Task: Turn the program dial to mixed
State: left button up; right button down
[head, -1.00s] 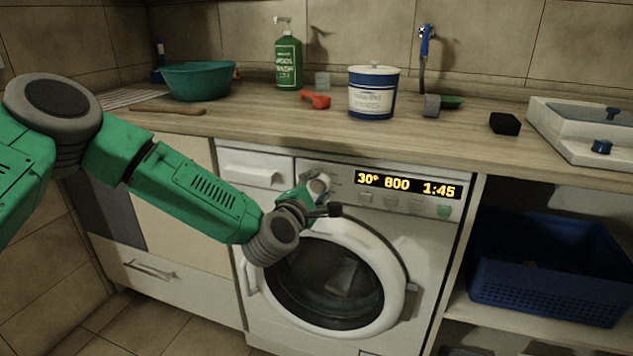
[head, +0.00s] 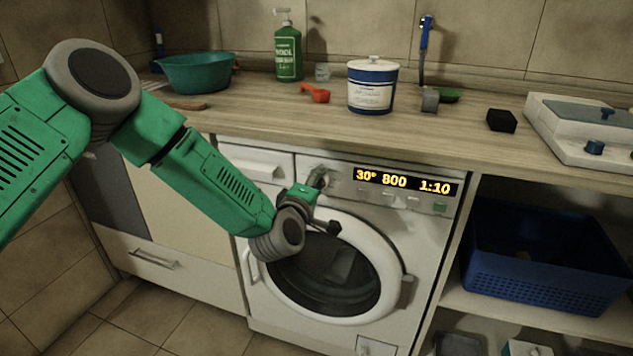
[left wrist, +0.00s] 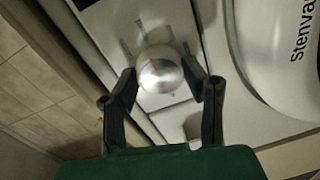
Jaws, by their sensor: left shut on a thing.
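The washing machine (head: 258,195) stands under the counter, its door closed. Its display (head: 405,182) reads 30°, 800 and 1:10. The program dial is a round silver knob (left wrist: 160,72) with a red mark; in the head view its place on the panel is mostly covered by my gripper. My left gripper (head: 318,184) is at the dial. In the left wrist view its two dark fingers (left wrist: 162,88) stand on either side of the knob, shut on it. The program labels around the dial are not readable. My right gripper is not in view.
The counter above holds a teal basin (head: 197,74), a green wool wash bottle (head: 288,52), a red scoop (head: 316,94), a blue-and-white tub (head: 371,90) and a black block (head: 502,120). A blue crate (head: 545,268) sits on the shelf to the right.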

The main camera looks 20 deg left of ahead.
pick_arm(q)
jog(key=shift+s+f, duration=0.1)
jog(key=shift+f, duration=0.2)
jog(key=o, duration=1.2)
jog(key=shift+c, duration=0.2)
jog(key=shift+r, duration=0.1)
jog(key=s, duration=1.1)
jog(key=shift+s+a+r, duration=0.25)
jog(key=shift+s+r, duration=0.05)
jog(key=shift+r, duration=0.05)
